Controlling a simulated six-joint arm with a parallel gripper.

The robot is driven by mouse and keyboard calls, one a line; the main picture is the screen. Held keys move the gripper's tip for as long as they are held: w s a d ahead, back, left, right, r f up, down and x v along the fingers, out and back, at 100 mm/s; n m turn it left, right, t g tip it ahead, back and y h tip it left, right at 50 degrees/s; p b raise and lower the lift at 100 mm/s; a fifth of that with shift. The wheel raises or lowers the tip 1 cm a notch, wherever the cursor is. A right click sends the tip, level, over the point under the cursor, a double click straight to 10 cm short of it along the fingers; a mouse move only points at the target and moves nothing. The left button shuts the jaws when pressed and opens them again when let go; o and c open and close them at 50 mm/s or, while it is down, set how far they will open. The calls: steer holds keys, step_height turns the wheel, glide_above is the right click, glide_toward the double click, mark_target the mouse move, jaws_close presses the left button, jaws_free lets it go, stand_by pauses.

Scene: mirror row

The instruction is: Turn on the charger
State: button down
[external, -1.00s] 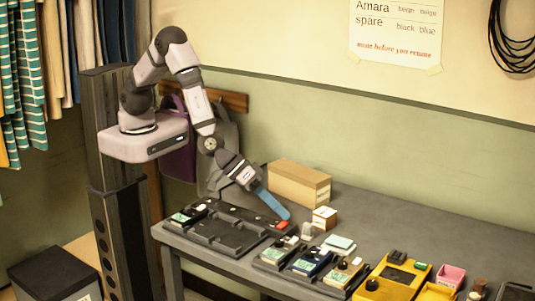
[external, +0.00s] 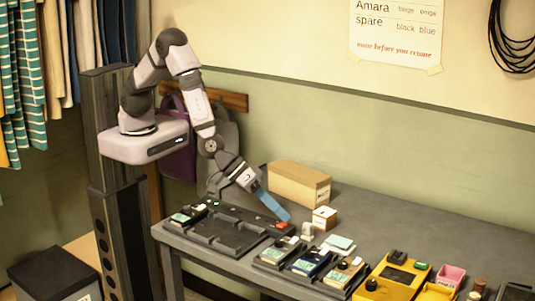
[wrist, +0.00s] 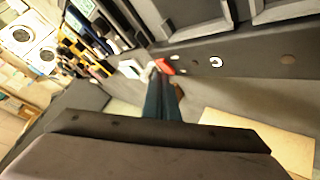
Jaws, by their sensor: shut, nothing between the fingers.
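The charger (external: 222,238) is a dark tray with empty bays at the left of the table; its back strip also shows in the wrist view (wrist: 250,57). A red switch (external: 282,225) sits at the right end of that strip, and it shows just past my fingertips in the wrist view (wrist: 166,67). A small pale light (external: 216,203) shows near the strip's left end. In the wrist view a bright white ring (wrist: 216,62) shows on the strip. My gripper (external: 288,217), with blue fingers, is shut and empty, its tips at the switch; I cannot tell whether they touch.
A cardboard box (external: 298,184) and a small white-topped box (external: 324,217) stand behind and right of my gripper. A yellow unit (external: 393,279) stands farther right. The table's back right is clear.

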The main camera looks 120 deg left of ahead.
steer(key=shift+r, duration=0.15)
steer(key=shift+d+r+p, duration=0.1)
steer(key=shift+r+p, duration=0.55)
steer(key=shift+p, duration=0.2)
steer(key=shift+r, duration=0.1)
steer(key=r+p, duration=0.4)
steer(key=p, duration=0.1)
steer(key=shift+d+r, duration=0.35)
steer(key=shift+r, duration=0.05)
steer(key=s+d+r+m+g+h, duration=0.1)
steer(key=s+d+r+m+h, duration=0.15)
steer(key=s, duration=0.25)
steer(key=s+d+r+m+g+h, duration=0.1)
steer(key=s+r+m+g+h, duration=0.15)
steer(key=s, duration=0.35)
steer(key=s+a+r+m+g+y, duration=0.1)
steer(key=s+a+m+g, duration=0.1)
steer(key=s, duration=0.9)
steer(key=s+a+m+g, duration=0.3)
steer(key=s, duration=0.8)
steer(key=shift+s+a+r+m+y, duration=0.25)
steer(key=shift+s+r+m+y, duration=0.05)
steer(key=shift+r+y, duration=0.1)
